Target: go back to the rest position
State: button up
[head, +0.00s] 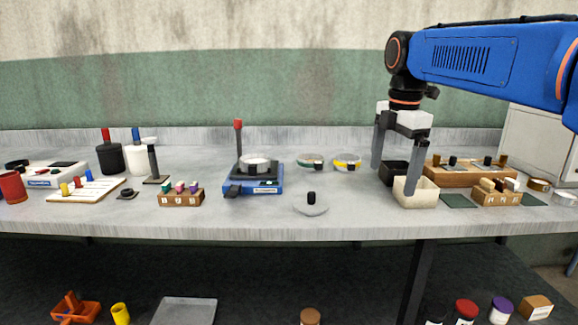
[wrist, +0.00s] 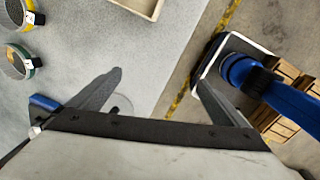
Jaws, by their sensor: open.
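My gripper (head: 394,177) hangs fingers-down at the right of the bench in the head view. Its two grey fingers are wide apart with nothing between them. One finger overlaps the cream open box (head: 408,198) in that view. In the wrist view my gripper (wrist: 159,78) straddles the bench's front edge, and the cream box (wrist: 148,8) shows at the top, clear of the fingers. A grey round lid with a black knob (head: 311,205) lies on the bench, left of the cream box; the left finger partly hides a round grey thing in the wrist view.
A black box (head: 396,174) stands behind the cream one. A long wooden rack (head: 460,176) and a small block rack (head: 497,196) are to the right. A blue device with a pan (head: 254,183) and two round tins (head: 347,162) are left. The bench (head: 250,218) is clear at its front.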

jog(key=s+d+f+m+t, duration=0.2)
jog(key=s+f+m, duration=0.8)
jog(key=s+f, duration=0.2)
jog(key=s+d+f+m+t, duration=0.1)
jog(key=s+d+f+m, duration=0.2)
jog(key=s+f+m, duration=0.8)
jog(key=shift+s+f+t, duration=0.4)
jog(key=shift+s+f, duration=0.15)
jog(key=shift+s, duration=0.3)
